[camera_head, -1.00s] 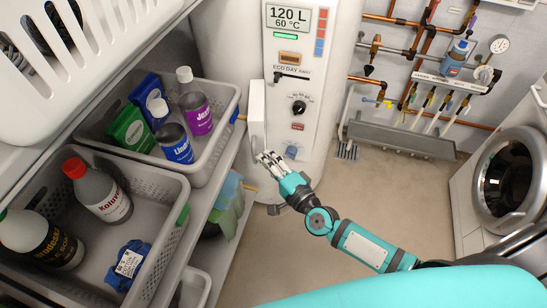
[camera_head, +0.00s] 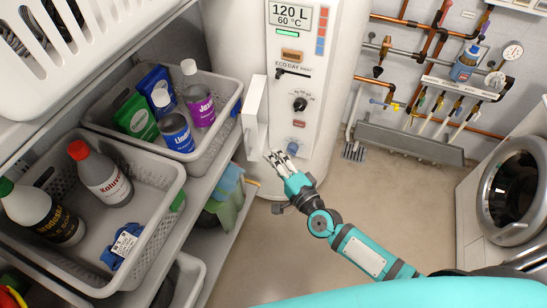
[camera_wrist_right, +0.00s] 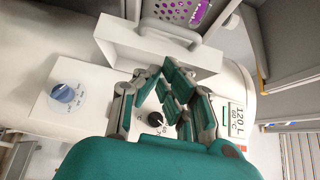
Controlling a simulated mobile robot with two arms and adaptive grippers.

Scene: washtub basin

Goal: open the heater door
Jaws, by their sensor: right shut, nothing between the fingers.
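The white water heater (camera_head: 225,45) stands at the back centre of the head view. Its door (camera_head: 256,112) is a thick white panel that stands out from the left edge of the control front, so it is ajar. The door with its handle also shows at the top of the right wrist view (camera_wrist_right: 128,46). My right gripper (camera_head: 278,156) is shut and empty, just right of the door's lower end and in front of the control panel (camera_head: 299,85). It also shows in the right wrist view (camera_wrist_right: 160,76). I cannot tell whether its fingers touch the door. My left gripper is not in view.
A shelf on the left holds grey baskets (camera_head: 165,190) with bottles and boxes, close to the door's left side. Pipes (camera_head: 425,80) and a grey trough (camera_head: 410,142) are on the back wall. A washing machine (camera_head: 470,215) stands right. The floor (camera_head: 390,200) between is clear.

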